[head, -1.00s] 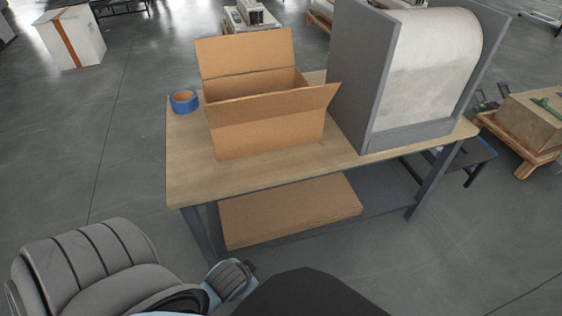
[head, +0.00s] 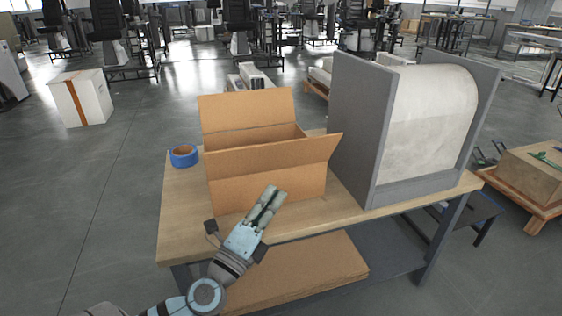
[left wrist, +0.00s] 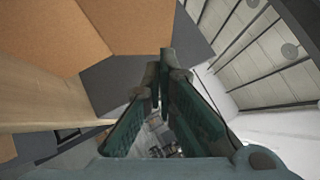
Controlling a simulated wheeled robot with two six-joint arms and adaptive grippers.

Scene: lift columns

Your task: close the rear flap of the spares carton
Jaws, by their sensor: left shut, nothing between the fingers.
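The spares carton (head: 262,186) is an open brown cardboard box on the wooden table. Its rear flap (head: 247,108) stands up, leaning back a little, and its front flap (head: 280,152) sticks out toward me. My left gripper (head: 270,196) is shut and empty, in front of the carton's front wall in the head view; I cannot tell how large the gap is. In the left wrist view, the shut fingers (left wrist: 166,62) point past the carton (left wrist: 55,45), which fills the upper left. The carton's inside is mostly hidden by the front flap. My right gripper is not in view.
A roll of blue tape (head: 184,156) lies left of the carton on the table (head: 185,220). A tall grey-sided stand with a pale curved roll (head: 432,115) rises close on the right. A flat brown carton (head: 310,275) lies on the lower shelf.

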